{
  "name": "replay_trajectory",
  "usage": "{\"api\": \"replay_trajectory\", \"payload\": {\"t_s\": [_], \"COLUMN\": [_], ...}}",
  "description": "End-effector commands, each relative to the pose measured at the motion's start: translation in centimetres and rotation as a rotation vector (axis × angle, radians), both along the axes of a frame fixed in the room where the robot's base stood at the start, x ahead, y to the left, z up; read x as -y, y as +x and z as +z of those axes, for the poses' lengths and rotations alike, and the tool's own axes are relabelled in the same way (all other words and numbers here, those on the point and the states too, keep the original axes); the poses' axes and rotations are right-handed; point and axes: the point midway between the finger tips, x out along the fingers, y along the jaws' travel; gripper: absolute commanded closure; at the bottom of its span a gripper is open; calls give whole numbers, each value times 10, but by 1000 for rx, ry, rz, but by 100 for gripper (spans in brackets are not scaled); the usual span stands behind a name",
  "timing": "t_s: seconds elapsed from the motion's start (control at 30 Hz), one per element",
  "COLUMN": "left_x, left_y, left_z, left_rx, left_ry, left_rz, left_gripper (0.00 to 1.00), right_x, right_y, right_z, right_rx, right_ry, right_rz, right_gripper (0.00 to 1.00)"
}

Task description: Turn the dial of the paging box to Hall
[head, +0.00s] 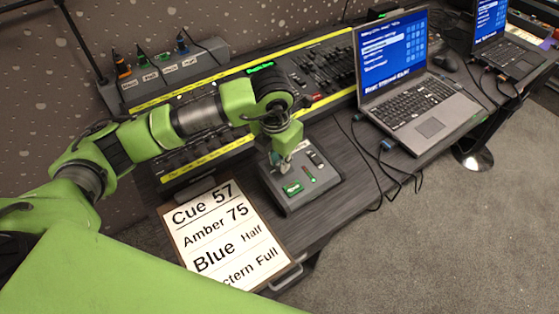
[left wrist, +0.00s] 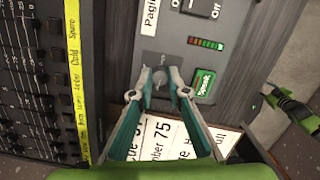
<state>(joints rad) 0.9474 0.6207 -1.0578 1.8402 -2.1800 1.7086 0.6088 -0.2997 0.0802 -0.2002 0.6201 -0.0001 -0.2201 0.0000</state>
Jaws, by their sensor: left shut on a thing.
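The paging box (head: 325,189) is a grey box at the console's front edge, just beyond the cue board. It also shows in the left wrist view (left wrist: 187,50), with a label starting "Pagi" (left wrist: 151,15). Its dial (left wrist: 159,78) is a small dark round knob. My left gripper (left wrist: 160,82) is shut on the dial, one fingertip on each side. In the head view my left gripper (head: 283,164) comes down onto the box and hides the dial. The position marks around the dial and its pointer cannot be read.
The box also carries a green button (left wrist: 205,85), a level meter (left wrist: 206,43) and an On/Off switch (left wrist: 202,8). The cue board (head: 228,232) lies in front. The fader desk (head: 325,72) stands behind, and a laptop (head: 425,105) with cables to the right.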

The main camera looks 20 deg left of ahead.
Motion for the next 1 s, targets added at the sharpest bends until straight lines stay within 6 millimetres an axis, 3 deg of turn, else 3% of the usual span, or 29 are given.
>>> {"api": "replay_trajectory", "payload": {"t_s": [0.43, 0.47, 0.5, 0.53, 0.87, 1.0], "left_x": [0, 0, 0, 0, 0, 0], "left_y": [0, 0, 0, 0, 0, -1], "left_z": [0, 0, 0, 0, 1, 14], "left_rx": [2, 2, 2, 2, 1, 4], "left_ry": [0, 0, 0, 0, -1, -2], "left_rz": [11, 11, 11, 10, 9, 10], "left_gripper": [100, 79, 68, 67, 67, 67], "right_x": [0, 0, 0, 0, 1, 1], "right_y": [0, 0, 0, 0, -1, -1], "right_z": [-1, -1, -1, -1, -1, -1], "right_rx": [0, 0, 0, 0, -1, -1], "right_ry": [0, 0, 0, 0, 0, 0], "right_rz": [0, 0, 0, 0, 0, 0], "right_gripper": [62, 62, 62, 62, 62, 62]}}
